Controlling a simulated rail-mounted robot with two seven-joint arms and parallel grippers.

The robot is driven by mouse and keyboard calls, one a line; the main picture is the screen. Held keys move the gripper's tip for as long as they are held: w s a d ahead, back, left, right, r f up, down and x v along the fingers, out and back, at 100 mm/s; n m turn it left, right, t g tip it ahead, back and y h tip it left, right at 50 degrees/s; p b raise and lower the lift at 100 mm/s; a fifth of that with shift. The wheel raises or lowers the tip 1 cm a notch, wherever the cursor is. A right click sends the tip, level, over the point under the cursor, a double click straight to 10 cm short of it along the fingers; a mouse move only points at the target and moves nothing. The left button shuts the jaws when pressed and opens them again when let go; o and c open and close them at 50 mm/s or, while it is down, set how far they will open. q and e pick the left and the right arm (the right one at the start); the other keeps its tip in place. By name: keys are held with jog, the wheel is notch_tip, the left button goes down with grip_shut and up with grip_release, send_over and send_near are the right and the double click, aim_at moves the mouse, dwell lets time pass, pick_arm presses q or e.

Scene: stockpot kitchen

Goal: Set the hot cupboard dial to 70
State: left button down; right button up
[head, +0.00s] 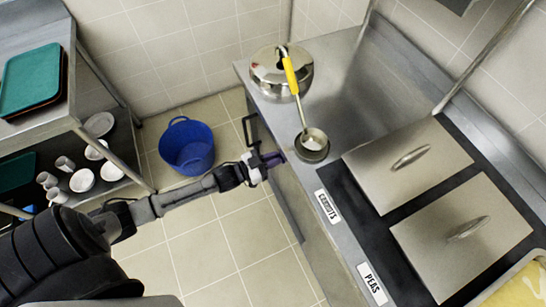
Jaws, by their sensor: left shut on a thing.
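The hot cupboard (278,190) is the steel counter unit on the right, seen from above with its front face turned left. My left gripper (271,160) reaches in from the left to this front face, just below the counter edge. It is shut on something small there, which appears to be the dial. The dial's face, scale and pointer are hidden by the fingers and the steep angle, so I cannot read the setting. My right gripper is not in view.
Lidded wells stand behind labels CARROTS (328,207) and PEAS (372,284). A blue bucket (187,146) stands on the floor.

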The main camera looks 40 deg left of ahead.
pick_arm(q)
jog(key=shift+s+d+f+m, duration=0.15)
jog(key=shift+f+m, duration=0.3)
jog(key=shift+m, duration=3.35)
jog(key=shift+d+f+m, duration=0.3)
jog(key=shift+f+m, duration=0.15)
jog(key=shift+m, duration=3.35)
jog(key=shift+s+d+f+m, duration=0.15)
jog(key=shift+f+m, duration=0.3)
jog(key=shift+m, duration=3.35)
jog(key=c, duration=1.2)
grip_release()
jog(key=shift+o, duration=0.2)
